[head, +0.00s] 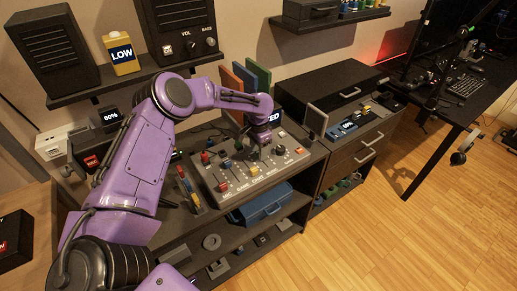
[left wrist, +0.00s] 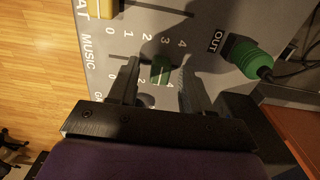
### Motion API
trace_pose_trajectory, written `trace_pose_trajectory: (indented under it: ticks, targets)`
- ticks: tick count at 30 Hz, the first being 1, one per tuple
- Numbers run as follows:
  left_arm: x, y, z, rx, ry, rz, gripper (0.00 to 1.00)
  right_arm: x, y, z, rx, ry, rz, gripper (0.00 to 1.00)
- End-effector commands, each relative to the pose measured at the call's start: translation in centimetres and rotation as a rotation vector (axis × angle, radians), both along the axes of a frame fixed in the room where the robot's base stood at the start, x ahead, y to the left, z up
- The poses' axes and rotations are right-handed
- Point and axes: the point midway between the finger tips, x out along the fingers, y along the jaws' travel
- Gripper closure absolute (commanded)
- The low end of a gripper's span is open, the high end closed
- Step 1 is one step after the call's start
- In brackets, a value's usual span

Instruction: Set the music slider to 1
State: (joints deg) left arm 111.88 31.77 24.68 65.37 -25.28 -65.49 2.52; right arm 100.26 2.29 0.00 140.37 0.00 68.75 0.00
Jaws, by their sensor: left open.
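The mixer console (head: 240,188) stands on the shelf in the head view, with several coloured sliders. In the left wrist view the word MUSIC (left wrist: 87,51) is printed at the left of its panel. A green slider knob (left wrist: 161,68) sits in the row beside that label, upper-middle of its slot, seemingly near the 3 mark. My left gripper (left wrist: 158,72) is open, with one finger on each side of the green knob and visible gaps between. In the head view the left gripper (head: 262,146) is over the console and covers part of it. My right gripper is not in view.
A yellow slider (left wrist: 142,3) lies beside the green one, at the top of the wrist view. A green plug (left wrist: 246,57) with a cable sits at OUT.

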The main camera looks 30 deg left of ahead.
Motion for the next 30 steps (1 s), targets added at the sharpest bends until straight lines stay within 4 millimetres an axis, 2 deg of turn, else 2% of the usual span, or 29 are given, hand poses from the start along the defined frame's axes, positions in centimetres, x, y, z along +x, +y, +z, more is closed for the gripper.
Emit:
trace_pose_trajectory:
  ticks: [2,6,11,19,28,29,30]
  targets:
    - [0.0,0.0,0.0,0.0,0.0,0.0,0.54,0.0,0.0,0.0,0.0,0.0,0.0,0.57]
    - [0.0,0.0,0.0,0.0,0.0,0.0,1.0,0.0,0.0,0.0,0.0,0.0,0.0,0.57]
    - [0.0,-0.1,0.1,0.0,0.001,-0.001,1.0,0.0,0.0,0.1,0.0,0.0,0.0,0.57]
    - [-0.7,-3.5,0.2,0.0,0.002,-0.003,1.0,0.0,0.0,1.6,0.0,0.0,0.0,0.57]
    - [-0.8,-3.7,0.0,0.0,0.001,0.0,1.0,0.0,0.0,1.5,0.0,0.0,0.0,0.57]
    - [-0.8,-3.7,0.0,-0.001,0.001,0.0,0.7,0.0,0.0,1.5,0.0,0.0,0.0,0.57]
    - [-0.8,-3.7,0.0,-0.001,0.0,0.0,0.57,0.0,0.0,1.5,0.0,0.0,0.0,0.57]
